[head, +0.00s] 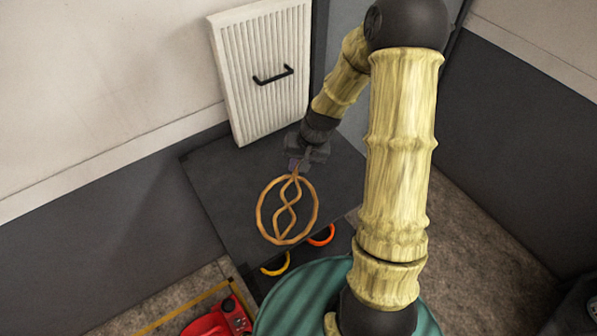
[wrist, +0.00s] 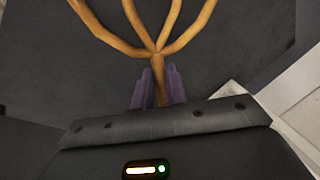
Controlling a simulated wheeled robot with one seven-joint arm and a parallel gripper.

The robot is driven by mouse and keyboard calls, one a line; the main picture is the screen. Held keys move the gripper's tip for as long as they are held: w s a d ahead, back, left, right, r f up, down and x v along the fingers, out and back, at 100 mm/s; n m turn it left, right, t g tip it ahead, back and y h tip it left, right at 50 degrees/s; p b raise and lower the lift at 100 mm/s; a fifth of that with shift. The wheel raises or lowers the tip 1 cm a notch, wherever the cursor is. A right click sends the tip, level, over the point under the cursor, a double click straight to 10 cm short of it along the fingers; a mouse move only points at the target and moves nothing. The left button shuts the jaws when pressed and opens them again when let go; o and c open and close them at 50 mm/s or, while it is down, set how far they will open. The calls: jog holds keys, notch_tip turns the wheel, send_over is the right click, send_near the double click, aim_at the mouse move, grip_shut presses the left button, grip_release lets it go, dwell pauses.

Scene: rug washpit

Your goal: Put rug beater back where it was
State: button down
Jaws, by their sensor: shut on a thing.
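The rug beater (head: 260,210) is a tan, looped rattan shape with an oval outer ring and twisted strands inside. My gripper (head: 299,164) is shut on its narrow neck, with the loop pointing toward the front of the head view. In the wrist view the purple fingers of my gripper (wrist: 158,90) stand on both sides of the handle, and the strands of the rug beater (wrist: 157,50) fan out beyond them. The beater is over a dark grey flat top (head: 215,180); I cannot tell whether it touches that surface. The rest of the handle is hidden by the gripper.
A white ribbed panel with a black handle (head: 262,70) stands against the wall behind the dark top. An orange handle (head: 322,236) and a yellow handle (head: 276,265) show at its front edge. A red object (head: 222,318) is at bottom left.

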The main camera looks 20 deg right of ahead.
jog(key=shift+s+d, duration=0.1)
notch_tip(320, 180, down, 4)
jog(key=shift+d+f+p, duration=0.1)
jog(key=shift+p, duration=0.3)
jog(key=c, duration=1.4)
grip_release()
jog(key=shift+r, duration=0.2)
jog(key=b+v, duration=0.2)
jog(key=v, duration=0.9)
jog(key=shift+r, duration=0.35)
jog(key=shift+s, duration=0.15)
jog(key=s+a+r+n+h, duration=0.2)
jog(key=s+a+r+n, duration=0.1)
jog(key=s, duration=0.9)
jog(key=shift+r+t+h, duration=0.25)
jog(key=shift+t+h, duration=0.15)
